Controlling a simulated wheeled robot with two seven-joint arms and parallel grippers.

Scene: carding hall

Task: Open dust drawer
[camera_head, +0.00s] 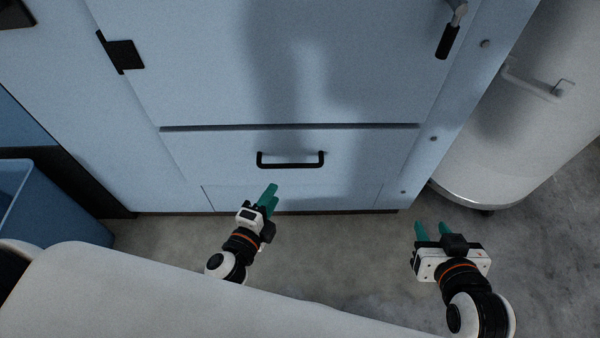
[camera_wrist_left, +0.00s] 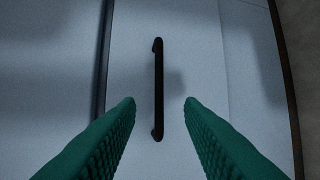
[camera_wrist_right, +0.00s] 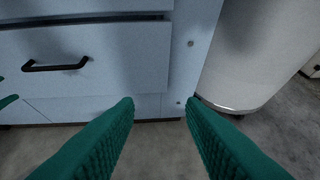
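The dust drawer (camera_head: 220,155) is a light blue front low in the cabinet, with a dark gap along its top edge. Its black bar handle (camera_head: 291,165) runs level across the middle. My left gripper (camera_head: 270,194) is open and empty, just below and in front of the handle. In the left wrist view the handle (camera_wrist_left: 158,90) stands upright in the picture, between and beyond the green fingers (camera_wrist_left: 160,105), apart from them. My right gripper (camera_head: 433,228) is open and empty, to the right of the drawer. The right wrist view shows the handle (camera_wrist_right: 55,66) at left.
A large pale cylinder (camera_head: 520,130) stands right of the cabinet. A blue bin (camera_head: 50,200) is at the left. A door above the drawer carries a black-gripped lever (camera_head: 447,40). Grey concrete floor (camera_head: 350,260) is clear between the grippers.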

